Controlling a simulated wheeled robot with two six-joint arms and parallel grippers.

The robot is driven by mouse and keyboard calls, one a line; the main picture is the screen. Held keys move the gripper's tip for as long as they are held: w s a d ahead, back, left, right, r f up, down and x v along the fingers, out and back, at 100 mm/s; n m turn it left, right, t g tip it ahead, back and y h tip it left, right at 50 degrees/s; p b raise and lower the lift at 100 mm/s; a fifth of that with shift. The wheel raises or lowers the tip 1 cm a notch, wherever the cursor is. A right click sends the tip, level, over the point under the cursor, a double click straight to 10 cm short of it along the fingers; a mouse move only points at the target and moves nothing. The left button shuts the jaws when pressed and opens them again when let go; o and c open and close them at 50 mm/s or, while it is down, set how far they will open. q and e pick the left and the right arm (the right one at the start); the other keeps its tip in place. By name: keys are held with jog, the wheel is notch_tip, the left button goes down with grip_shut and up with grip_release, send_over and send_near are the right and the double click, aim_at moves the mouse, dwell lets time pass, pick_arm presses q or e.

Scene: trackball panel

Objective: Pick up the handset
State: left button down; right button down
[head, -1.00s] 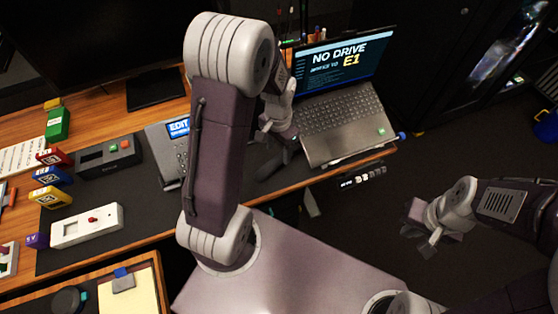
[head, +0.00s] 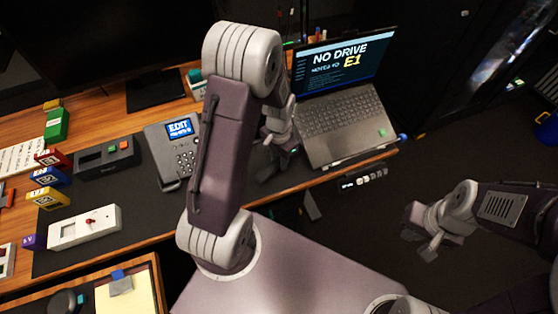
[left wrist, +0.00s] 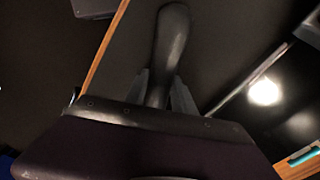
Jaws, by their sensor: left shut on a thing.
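The handset (left wrist: 172,45) is dark, long and rounded at its far end. In the left wrist view it stands between the two fingers of my left gripper (left wrist: 160,88), which is shut on it. In the head view the left gripper (head: 279,138) is over the right part of the desk, left of the laptop, and partly behind my arm. The handset there is a dark shape, hard to make out. The desk phone (head: 178,160), with a lit blue screen and keypad, sits left of my arm. My right gripper (head: 428,240) is empty, fingers apart, over the floor.
An open laptop (head: 340,125) stands at the desk's right end. Left of the phone are a dark box with buttons (head: 107,157), a white trackball panel (head: 84,226) and several coloured blocks. The dark desk mat (head: 130,205) has bare room in front of the phone.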

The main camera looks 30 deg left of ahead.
pick_arm(q)
jog(key=shift+r, duration=0.3)
jog(key=s+a, duration=0.1)
jog(key=s+a+r, duration=0.1)
jog(key=s, duration=0.1)
jog(key=shift+a+r, duration=0.1)
jog(key=shift+a, duration=0.3)
notch_tip(320, 180, up, 13)
jog(key=p, duration=0.3)
jog(key=shift+p, duration=0.3)
